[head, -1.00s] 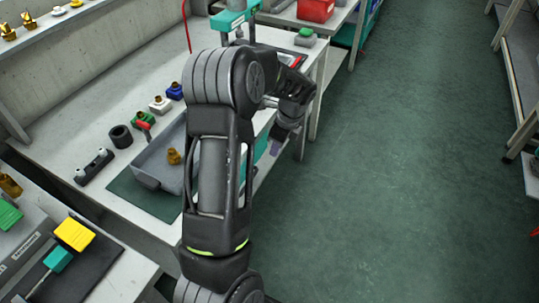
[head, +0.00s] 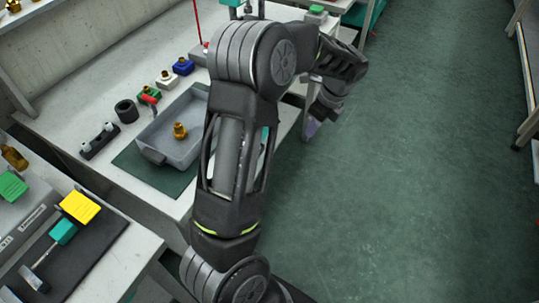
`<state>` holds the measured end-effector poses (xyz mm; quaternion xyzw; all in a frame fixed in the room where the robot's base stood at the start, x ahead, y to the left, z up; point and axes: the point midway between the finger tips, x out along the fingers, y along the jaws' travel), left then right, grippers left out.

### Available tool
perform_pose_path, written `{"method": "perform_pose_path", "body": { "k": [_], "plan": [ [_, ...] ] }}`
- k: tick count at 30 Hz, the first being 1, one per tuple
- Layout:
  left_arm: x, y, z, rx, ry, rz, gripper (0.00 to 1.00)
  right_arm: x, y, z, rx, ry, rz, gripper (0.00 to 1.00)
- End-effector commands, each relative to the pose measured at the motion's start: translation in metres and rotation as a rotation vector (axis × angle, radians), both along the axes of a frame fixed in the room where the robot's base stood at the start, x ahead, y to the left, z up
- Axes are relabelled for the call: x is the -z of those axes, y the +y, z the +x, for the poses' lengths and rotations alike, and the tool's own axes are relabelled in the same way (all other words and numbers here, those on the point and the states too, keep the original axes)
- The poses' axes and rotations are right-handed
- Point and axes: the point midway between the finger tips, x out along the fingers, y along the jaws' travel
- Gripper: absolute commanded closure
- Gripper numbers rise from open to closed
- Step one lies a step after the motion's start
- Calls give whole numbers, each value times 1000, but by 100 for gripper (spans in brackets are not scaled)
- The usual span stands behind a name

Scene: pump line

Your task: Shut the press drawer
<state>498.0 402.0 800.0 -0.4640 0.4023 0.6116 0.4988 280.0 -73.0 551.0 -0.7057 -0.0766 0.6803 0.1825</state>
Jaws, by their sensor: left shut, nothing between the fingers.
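My left arm reaches up from the bottom across the bench edge. Its gripper (head: 313,127) hangs shut and empty over the green floor, just right of the bench's front edge. A teal press (head: 238,3) stands at the back of the bench, cut off by the top of the picture. A small teal patch (head: 265,134) shows past my forearm at the bench front; I cannot tell whether it is the press drawer. Most of that front is hidden by my arm, so how far the drawer stands out cannot be seen. My right gripper is not in view.
A grey tray (head: 150,150) with a brass fitting (head: 180,131) lies on a green mat. A black ring (head: 126,111) and several coloured blocks stand behind it. A nearer bench at lower left holds a yellow block (head: 80,206).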

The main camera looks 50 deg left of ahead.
Motion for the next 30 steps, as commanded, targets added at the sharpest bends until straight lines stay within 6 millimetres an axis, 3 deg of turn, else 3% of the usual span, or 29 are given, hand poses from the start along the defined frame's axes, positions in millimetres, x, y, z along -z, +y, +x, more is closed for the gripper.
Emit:
{"method": "perform_pose_path", "body": {
  "k": [1, 4, 6, 10, 14, 19, 22, 30],
  "plan": [
    [28, -33, 6, 76, 42, 7, 100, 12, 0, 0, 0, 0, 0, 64],
    [76, -88, 0, 217, 157, 64, 100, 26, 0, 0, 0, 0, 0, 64],
    [108, -118, -15, 291, 254, 149, 100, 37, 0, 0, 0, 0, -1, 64],
    [142, -142, -49, 339, 392, 400, 100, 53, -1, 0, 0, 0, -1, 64],
    [140, -135, -73, 287, 432, 710, 100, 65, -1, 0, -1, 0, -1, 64],
    [99, -102, -98, 65, 373, 1068, 100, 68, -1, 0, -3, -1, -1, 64],
    [85, -95, -107, -50, 325, 1132, 100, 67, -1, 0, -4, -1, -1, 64],
    [82, -96, -110, -118, 272, 1162, 100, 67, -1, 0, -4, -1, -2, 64]
  ]
}}
